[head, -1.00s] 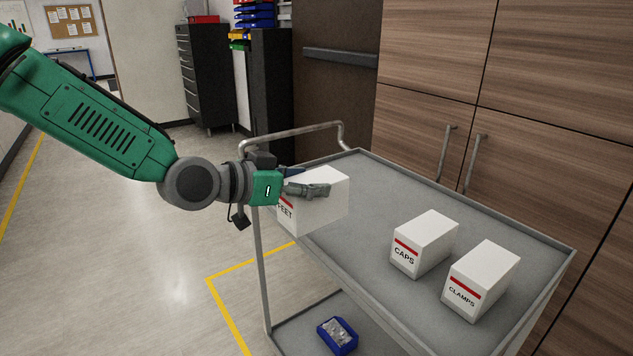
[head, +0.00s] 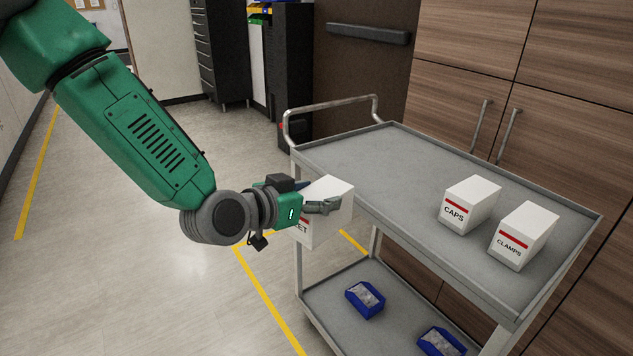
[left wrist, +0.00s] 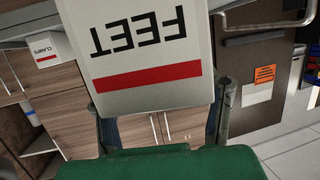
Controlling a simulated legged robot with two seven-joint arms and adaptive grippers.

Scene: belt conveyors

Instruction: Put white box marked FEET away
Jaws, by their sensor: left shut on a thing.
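The white box marked FEET (head: 331,199) is in my left gripper (head: 318,204), which is shut on it. In the head view the gripper hides part of its label. The box is held in front of the near left edge of the grey cart's top shelf (head: 362,157). In the left wrist view the FEET box (left wrist: 150,50) fills the top middle, its lettering upside down above a red stripe, with a finger on each side. My right gripper is not in view.
A white CAPS box (head: 469,204) and a white CLAMPS box (head: 524,236) stand on the right part of the top shelf. The cart's lower shelf (head: 335,284) holds blue bins (head: 365,299). Wooden cabinets (head: 560,120) stand behind. The top shelf's left part is clear.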

